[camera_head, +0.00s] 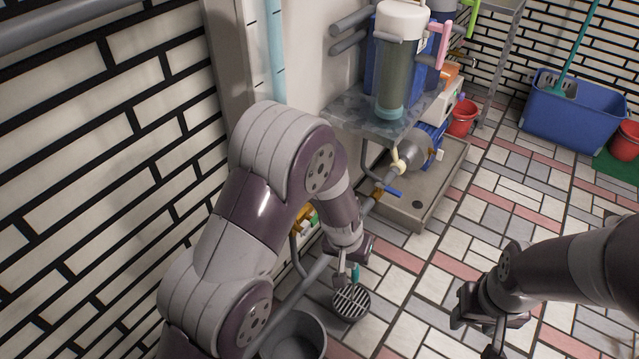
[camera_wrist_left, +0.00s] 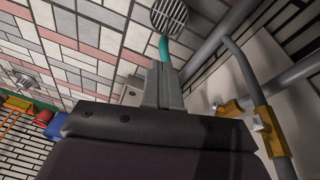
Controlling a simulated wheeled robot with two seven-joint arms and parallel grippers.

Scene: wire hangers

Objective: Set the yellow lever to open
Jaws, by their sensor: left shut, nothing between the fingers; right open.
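A pale yellow lever (camera_head: 398,158) stands on the pipe beside the pump in the head view. A yellow-orange fitting (camera_head: 309,218) shows partly behind my left arm; I cannot tell if it carries a lever. My left gripper (camera_head: 346,276) is shut and empty, low by the wall pipe and apart from the pale yellow lever. In the left wrist view its closed fingers (camera_wrist_left: 163,88) point toward a teal lever (camera_wrist_left: 163,48), which shows beside the fingers in the head view (camera_head: 355,272). I cannot tell if they touch. My right gripper (camera_head: 480,334) is open and empty over the floor.
A blue lever (camera_head: 393,191) sits on the same pipe run. A floor drain (camera_head: 351,303) and a grey bucket (camera_head: 292,338) lie below my left gripper. The pump stands in a metal tray (camera_head: 440,205). Tiled floor to the right is mostly clear.

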